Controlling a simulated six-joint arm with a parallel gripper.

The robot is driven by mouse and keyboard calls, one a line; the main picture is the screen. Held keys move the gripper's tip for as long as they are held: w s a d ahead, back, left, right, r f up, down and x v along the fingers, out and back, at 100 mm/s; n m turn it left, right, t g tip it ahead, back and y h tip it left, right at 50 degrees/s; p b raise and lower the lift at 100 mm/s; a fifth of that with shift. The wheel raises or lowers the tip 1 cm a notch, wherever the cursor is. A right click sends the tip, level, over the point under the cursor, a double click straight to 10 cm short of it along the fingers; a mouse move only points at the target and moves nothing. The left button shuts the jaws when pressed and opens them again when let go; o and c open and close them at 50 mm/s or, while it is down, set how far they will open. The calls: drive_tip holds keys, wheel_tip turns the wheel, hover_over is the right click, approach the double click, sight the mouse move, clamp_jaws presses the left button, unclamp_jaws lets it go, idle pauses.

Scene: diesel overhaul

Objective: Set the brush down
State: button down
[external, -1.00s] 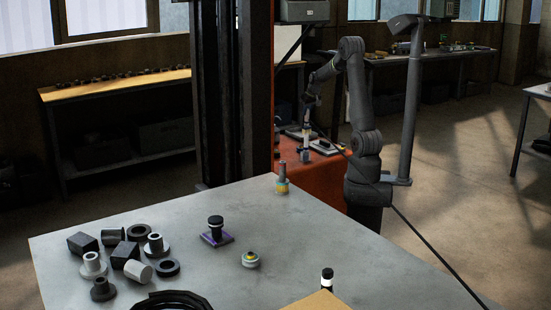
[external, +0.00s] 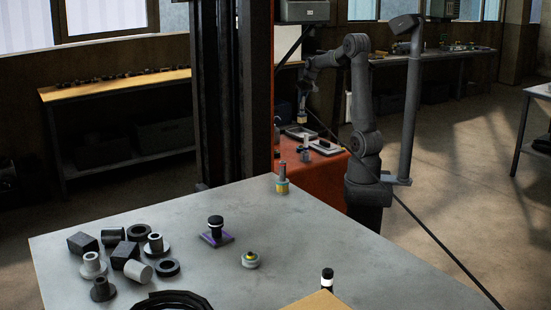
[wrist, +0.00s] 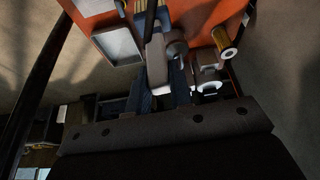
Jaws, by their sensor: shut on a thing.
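My gripper (external: 303,93) is raised above the orange bench (external: 326,172), at its far end in the external view. In the wrist view its bluish fingers (wrist: 168,82) are shut on the brush (wrist: 156,60), seen as a pale block with a dark part extending toward the top edge. The fingers hide part of it, and the picture is dark. In the external view the brush (external: 302,107) is small and hangs below the gripper, apart from the bench top.
Shallow trays (external: 299,132) lie on the orange bench, and one shows clearly in the wrist view (wrist: 118,46). An upright cylindrical part (external: 305,151) and a yellow-ringed cylinder (wrist: 225,40) stand nearby. The grey table (external: 190,265) in front carries several loose parts.

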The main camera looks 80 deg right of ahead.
sight(302, 109)
drive_tip(key=s+d+f, duration=0.5)
drive_tip(key=f, duration=0.1)
drive_tip(key=w+a+f, duration=0.2)
drive_tip(key=w+f, duration=0.8)
drive_tip(key=shift+w+f+m, duration=0.3)
drive_tip(key=shift+w+f, duration=0.1)
drive_tip(key=shift+f, duration=0.15)
drive_tip(key=c, duration=1.3)
unclamp_jaws()
drive_tip(key=shift+o, duration=0.5)
drive_tip(key=v, duration=1.2)
drive_tip(key=shift+w+a, duration=0.1)
drive_tip(key=shift+a, duration=0.05)
